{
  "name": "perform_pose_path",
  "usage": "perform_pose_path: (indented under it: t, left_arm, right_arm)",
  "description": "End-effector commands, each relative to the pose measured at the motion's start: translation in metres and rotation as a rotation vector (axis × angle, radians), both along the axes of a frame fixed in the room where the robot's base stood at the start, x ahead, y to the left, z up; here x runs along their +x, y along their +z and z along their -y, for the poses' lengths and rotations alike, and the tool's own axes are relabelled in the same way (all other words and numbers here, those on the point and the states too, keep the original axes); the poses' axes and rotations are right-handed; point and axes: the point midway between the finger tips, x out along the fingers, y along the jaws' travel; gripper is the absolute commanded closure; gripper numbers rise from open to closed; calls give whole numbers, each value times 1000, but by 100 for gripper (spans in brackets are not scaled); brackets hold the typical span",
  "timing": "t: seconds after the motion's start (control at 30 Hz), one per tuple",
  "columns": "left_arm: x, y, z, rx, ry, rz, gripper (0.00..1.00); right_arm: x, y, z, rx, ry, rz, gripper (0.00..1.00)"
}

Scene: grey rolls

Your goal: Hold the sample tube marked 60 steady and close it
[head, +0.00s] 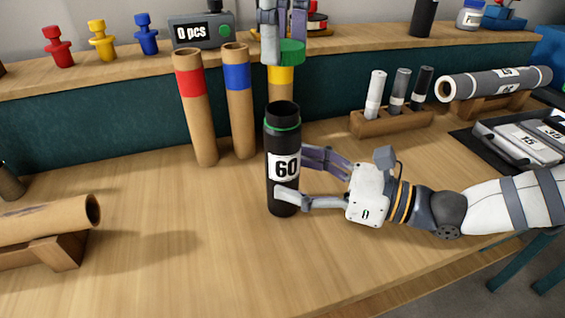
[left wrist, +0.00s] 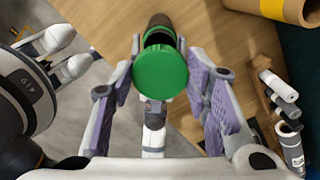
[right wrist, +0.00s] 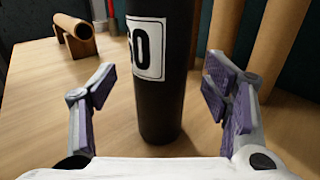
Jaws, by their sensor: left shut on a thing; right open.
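The sample tube marked 60 (head: 283,168) is black and stands upright on the bench with its mouth open and a green ring below the rim. It also shows in the right wrist view (right wrist: 163,100). A green cap (head: 291,50) is above and slightly right of the mouth, apart from it. My left gripper (head: 284,42) is shut on the cap; the left wrist view shows the cap (left wrist: 162,72) between its fingers. My right gripper (head: 303,180) is open, its fingers at either side of the tube's lower half.
Cardboard tubes with red (head: 193,105) and blue (head: 238,100) bands stand behind left. A wooden rack (head: 392,122) with small tubes is at the right. A cardboard roll lies on a wooden cradle (head: 45,250) at the left. The front bench is clear.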

Motion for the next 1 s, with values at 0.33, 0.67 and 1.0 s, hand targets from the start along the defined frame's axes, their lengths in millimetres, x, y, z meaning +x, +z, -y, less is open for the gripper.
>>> perform_pose_path:
  t: [0.33, 0.67, 1.0]
  left_arm:
    - [0, 0, 0, 0, 0, 0, 68]
    - [0, 0, 0, 0, 0, 0, 68]
    - [0, 0, 0, 0, 0, 0, 68]
  right_arm:
    - [12, 0, -29, 0, -1, -1, 30]
    - [12, 0, -29, 0, -1, -1, 51]
    - [12, 0, -29, 0, -1, -1, 100]
